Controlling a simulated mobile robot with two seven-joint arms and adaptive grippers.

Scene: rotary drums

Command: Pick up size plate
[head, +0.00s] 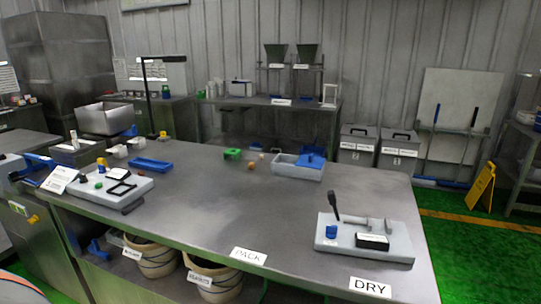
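I cannot tell for sure which thing is the size plate. A flat black frame-like piece (121,188) lies on the grey board (135,193) at the left of the long table, beside small green, yellow and blue parts. On the right, another grey board (345,254) carries a dark upright handle (335,202), a blue piece (331,231), a grey bar and a black block (373,241) with a white label. Neither gripper shows in the head view.
The long grey table (200,205) has clear room in its middle. A grey bin (297,170) with blue parts, a green block (232,154) and a blue tray (151,164) stand towards its back. Two labelled buckets (212,279) sit below the front edge. A yellow floor sign (481,187) stands right.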

